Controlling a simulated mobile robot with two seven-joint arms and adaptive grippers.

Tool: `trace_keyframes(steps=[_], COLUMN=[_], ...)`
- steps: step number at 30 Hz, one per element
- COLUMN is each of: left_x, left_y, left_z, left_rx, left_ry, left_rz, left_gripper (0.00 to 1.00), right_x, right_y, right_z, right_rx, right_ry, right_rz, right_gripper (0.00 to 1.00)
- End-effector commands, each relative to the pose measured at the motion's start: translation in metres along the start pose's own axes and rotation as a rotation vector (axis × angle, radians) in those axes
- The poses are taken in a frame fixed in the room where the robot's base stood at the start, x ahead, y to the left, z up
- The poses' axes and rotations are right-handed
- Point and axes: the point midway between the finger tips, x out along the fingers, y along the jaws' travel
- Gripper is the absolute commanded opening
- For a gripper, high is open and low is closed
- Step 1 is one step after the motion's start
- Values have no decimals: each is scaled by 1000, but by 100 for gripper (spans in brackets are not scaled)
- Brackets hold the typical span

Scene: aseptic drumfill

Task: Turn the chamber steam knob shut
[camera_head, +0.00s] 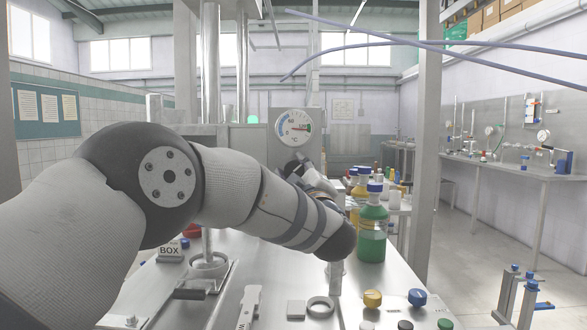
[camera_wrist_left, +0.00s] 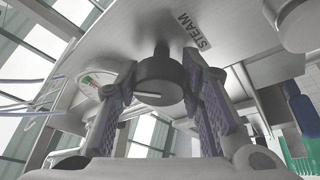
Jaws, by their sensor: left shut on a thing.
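The steam knob (camera_wrist_left: 160,79) is round and dark, with a white pointer line on its face. It sits on a pale metal panel beside a label reading STEAM (camera_wrist_left: 194,31) in the left wrist view. My left gripper (camera_wrist_left: 161,92) is shut on the knob, one finger on each side. The gauge's red needle points right. My right gripper is in neither view.
A green bottle (camera_head: 371,235) stands close right of my wrist. A steel post (camera_head: 426,140) rises further right.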

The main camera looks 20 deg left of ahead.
Motion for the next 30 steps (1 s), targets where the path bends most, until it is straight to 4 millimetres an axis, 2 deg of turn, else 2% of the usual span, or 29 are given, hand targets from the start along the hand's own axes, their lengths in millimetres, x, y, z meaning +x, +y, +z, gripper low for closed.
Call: trace_keyframes(steps=[18,30], left_x=[0,0], left_y=[2,2], left_z=[0,0], left_rx=[-525,-739], left_ry=[33,47], left_rz=[-210,-296], left_gripper=[7,7], right_x=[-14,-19], right_y=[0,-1], right_z=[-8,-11], right_rx=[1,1], right_ry=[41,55], right_rz=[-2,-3], right_gripper=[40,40])
